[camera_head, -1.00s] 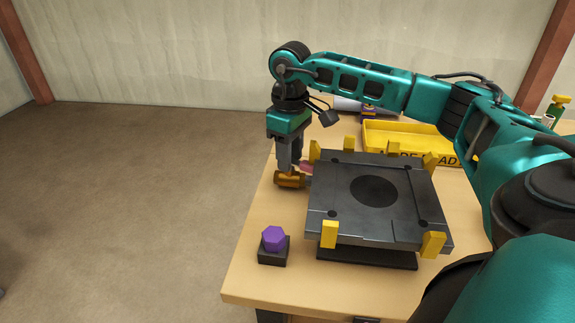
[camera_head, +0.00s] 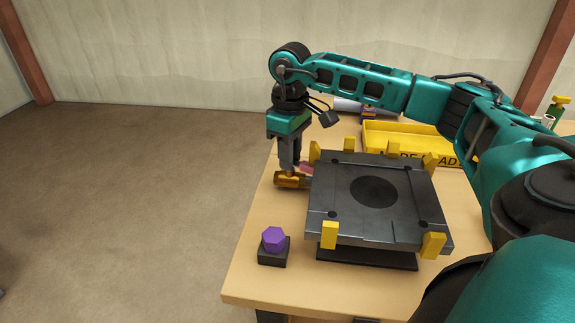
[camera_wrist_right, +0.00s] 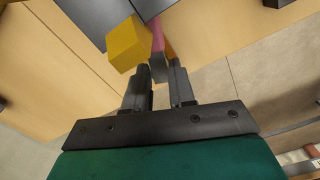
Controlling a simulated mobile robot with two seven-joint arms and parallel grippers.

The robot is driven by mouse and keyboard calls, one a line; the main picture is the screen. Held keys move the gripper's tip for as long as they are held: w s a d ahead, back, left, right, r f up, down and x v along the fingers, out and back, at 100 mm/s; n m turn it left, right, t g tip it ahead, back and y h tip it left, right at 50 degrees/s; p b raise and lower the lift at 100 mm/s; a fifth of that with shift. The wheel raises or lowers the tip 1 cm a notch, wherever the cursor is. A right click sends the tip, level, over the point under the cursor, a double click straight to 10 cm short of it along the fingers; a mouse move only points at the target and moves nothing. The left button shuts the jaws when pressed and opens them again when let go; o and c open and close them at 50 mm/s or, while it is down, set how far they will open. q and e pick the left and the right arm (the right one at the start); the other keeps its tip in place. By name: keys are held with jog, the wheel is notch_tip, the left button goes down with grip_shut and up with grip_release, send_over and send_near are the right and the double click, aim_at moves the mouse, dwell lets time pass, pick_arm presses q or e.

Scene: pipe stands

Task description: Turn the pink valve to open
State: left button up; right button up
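The pink valve (camera_head: 306,169) shows as a small pink piece at the left edge of the dark plate, beside a brass-coloured pipe fitting (camera_head: 291,181). My right gripper (camera_head: 289,168) points down at the fitting, just left of the pink piece, and partly hides both. In the right wrist view, the two fingers (camera_wrist_right: 160,68) are parted, with a gap between them. A strip of the pink valve (camera_wrist_right: 157,38) lies just beyond the fingertips, with a grey part near the tips. I cannot tell whether the fingers touch it. My left gripper is not in view.
The dark square plate (camera_head: 400,215) with several yellow posts stands on the wooden table (camera_head: 250,285). A purple hexagonal knob (camera_head: 273,238) on a black block sits at front left. A yellow tray (camera_head: 395,135) stands behind. Open floor lies left of the table.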

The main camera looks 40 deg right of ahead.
jog(key=shift+o, duration=1.3)
jog(key=shift+r, duration=0.1)
notch_tip(320, 180, up, 6)
jog(key=p, duration=0.5)
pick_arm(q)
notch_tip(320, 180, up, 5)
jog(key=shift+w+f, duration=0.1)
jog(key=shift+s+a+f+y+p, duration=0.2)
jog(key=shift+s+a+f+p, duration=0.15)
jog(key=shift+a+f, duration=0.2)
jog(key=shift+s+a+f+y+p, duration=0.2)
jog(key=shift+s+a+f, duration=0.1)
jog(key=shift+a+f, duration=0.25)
pick_arm(e)
notch_tip(320, 180, up, 13)
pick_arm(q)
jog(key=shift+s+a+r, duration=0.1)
pick_arm(e)
jog(key=shift+a, duration=0.1)
